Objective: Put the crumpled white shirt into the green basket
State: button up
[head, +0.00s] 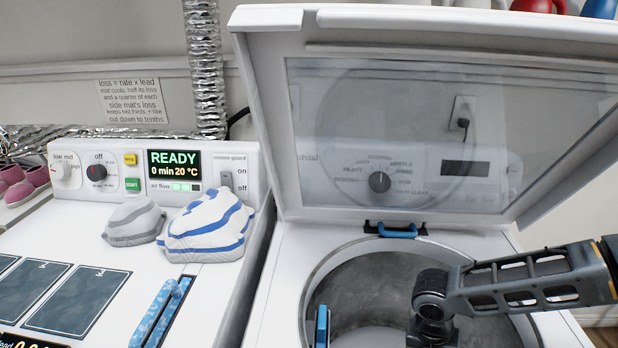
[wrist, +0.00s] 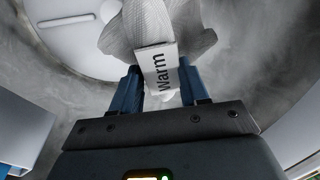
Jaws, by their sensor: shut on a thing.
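In the wrist view my gripper (wrist: 162,88) is shut on a crumpled white ribbed cloth (wrist: 195,40), which looks like the white shirt. A white tag reading "Warm" (wrist: 158,68) hangs from it between the blue fingers. The cloth is over the grey inside of the washer drum (wrist: 255,65). In the head view my arm reaches into the open drum (head: 375,285) from the right; the held cloth is hidden there.
The washer's raised lid (head: 400,130) stands behind the drum opening. To the left, a grey-striped cloth (head: 134,222) and a blue-striped white cloth (head: 207,226) lie on the white machine top before its control panel (head: 150,175). Dark pads (head: 78,300) lie there too.

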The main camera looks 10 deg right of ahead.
jog(key=a+m+y, duration=0.1)
jog(key=a+m, duration=0.2)
jog(key=m, duration=0.6)
jog(key=a+m+t+y, duration=0.1)
jog(key=a+m, duration=0.3)
jog(key=m, duration=0.5)
jog(key=w+a+r+m+y, duration=0.1)
jog(key=a+m+y, duration=0.1)
jog(key=m, duration=0.8)
jog(key=shift+a+t+b, duration=0.3)
jog(key=shift+a+b, duration=0.1)
jog(key=shift+a, duration=0.5)
jog(key=shift+w+d+r, duration=0.1)
jog(key=shift+r, duration=0.05)
